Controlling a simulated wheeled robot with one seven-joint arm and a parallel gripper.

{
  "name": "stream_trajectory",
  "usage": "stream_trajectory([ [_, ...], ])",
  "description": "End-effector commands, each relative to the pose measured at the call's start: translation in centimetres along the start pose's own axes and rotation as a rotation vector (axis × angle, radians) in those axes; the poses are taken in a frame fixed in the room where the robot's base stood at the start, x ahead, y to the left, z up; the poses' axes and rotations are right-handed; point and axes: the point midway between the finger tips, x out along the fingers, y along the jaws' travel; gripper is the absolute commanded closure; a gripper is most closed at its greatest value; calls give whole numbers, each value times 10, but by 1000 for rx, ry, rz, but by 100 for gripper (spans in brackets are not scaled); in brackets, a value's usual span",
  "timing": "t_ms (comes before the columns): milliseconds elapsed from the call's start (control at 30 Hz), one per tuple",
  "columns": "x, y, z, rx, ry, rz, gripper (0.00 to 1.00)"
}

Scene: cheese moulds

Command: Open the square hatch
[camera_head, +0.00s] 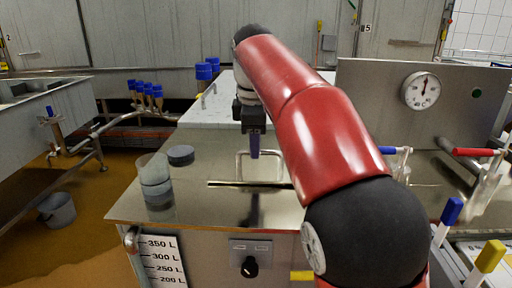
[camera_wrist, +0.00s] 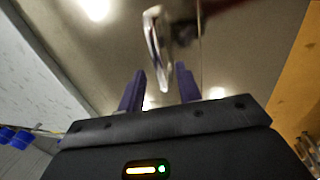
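The square hatch lies in the shiny steel top of the vat; its outline is hard to make out, apart from a dark straight line along its near side. Its silver loop handle (camera_head: 240,164) stands up from the steel, and it also shows in the wrist view (camera_wrist: 156,40). My gripper (camera_head: 254,156) hangs over the handle, pointing down. In the wrist view my gripper (camera_wrist: 160,70) has its two purple fingers apart, with the handle's lower end showing in the gap between them. I cannot tell whether they touch. Nothing is gripped.
A clear cylinder (camera_head: 154,170) and a dark round puck (camera_head: 181,155) stand on the steel top at left. A panel with a gauge (camera_head: 421,90) rises behind at right. Blue (camera_head: 388,150) and red (camera_head: 472,152) handled valves are at right. A bucket (camera_head: 57,210) is on the floor.

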Motion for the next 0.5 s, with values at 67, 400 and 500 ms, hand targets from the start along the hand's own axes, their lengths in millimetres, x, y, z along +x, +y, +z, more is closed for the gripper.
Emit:
stream_trajectory([
  [67,6,0,0,0,0,0,66],
  [400,7,0,0,1,1,1,72],
  [500,7,0,0,1,1,1,85],
])
